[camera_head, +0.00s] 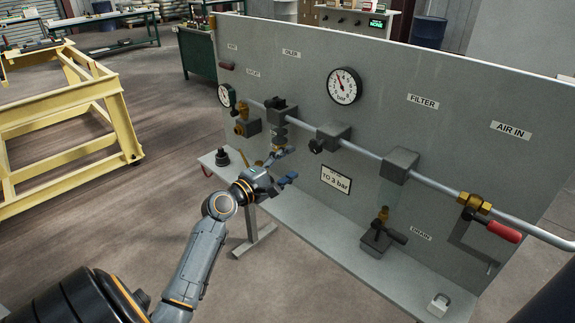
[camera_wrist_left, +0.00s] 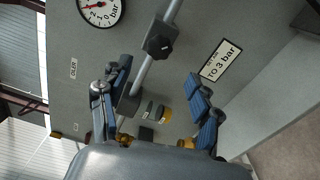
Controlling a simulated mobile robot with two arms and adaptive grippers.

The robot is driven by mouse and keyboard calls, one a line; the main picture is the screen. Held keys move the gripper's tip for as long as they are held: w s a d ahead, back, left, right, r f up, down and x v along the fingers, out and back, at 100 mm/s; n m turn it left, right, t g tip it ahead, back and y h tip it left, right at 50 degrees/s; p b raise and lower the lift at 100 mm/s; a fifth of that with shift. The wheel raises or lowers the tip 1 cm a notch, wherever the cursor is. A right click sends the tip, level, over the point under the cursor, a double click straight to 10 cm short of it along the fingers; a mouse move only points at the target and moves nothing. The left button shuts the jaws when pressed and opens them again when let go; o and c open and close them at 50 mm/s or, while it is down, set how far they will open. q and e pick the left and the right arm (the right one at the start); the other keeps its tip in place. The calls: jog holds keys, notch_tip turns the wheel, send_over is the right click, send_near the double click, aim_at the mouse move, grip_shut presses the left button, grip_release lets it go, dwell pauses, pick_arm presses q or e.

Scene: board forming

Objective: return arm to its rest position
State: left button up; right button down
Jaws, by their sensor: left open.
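My left gripper (camera_head: 287,165) is in front of the grey panel (camera_head: 300,65), below the pipe and left of the "TO 3 bar" sign. It is open, with its blue-padded fingers spread and nothing visible held between them. My left arm reaches up to it from the bottom left. The left wrist view shows the open fingers (camera_wrist_left: 158,72) on either side of a stretch of panel with small fittings behind them. I cannot tell whether a finger touches any fitting. My right gripper is not in view.
The pipe (camera_head: 360,148) carries grey blocks and a red-handled valve (camera_head: 490,228). A round gauge (camera_head: 344,86) is above. A ledge (camera_head: 330,255) holds a dark fitting (camera_head: 222,157) and a padlock (camera_head: 438,304). A yellow frame (camera_head: 70,125) stands left; floor between is clear.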

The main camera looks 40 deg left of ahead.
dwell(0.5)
pick_arm(q)
notch_tip(320, 180, down, 21)
jog(key=s+d+m+g+y+b, duration=0.1)
jog(key=d+m+g, duration=0.1)
jog(key=g, duration=0.2)
jog(key=s+d+f+m+g, duration=0.2)
jog(key=s+f, duration=0.2)
jog(key=f, duration=0.4)
jog(key=s+d+f+m+g+b, duration=0.15)
jog(key=s+f, duration=0.25)
jog(key=f, duration=0.4)
jog(key=s+d+f+m+g, duration=0.2)
jog(key=s+f, duration=0.1)
jog(key=f, duration=0.4)
jog(key=s+d+f+m+g+b, duration=0.15)
jog(key=s+d+f+m, duration=0.25)
jog(key=s+f, duration=0.45)
jog(key=s+d+f+m+g, duration=0.3)
jog(key=s+f, duration=0.5)
jog(key=s, duration=0.2)
jog(key=s+d+f+m+g, duration=0.1)
jog(key=s+d+f+m, duration=0.1)
jog(key=s, duration=0.7)
jog(key=s+d+f+m+g, duration=0.2)
jog(key=s+d+f+m, duration=0.1)
jog(key=s, duration=0.6)
jog(key=shift+s+d+f+m, duration=0.2)
jog(key=shift+s+f+m, duration=0.2)
jog(key=shift+f+m, duration=0.45)
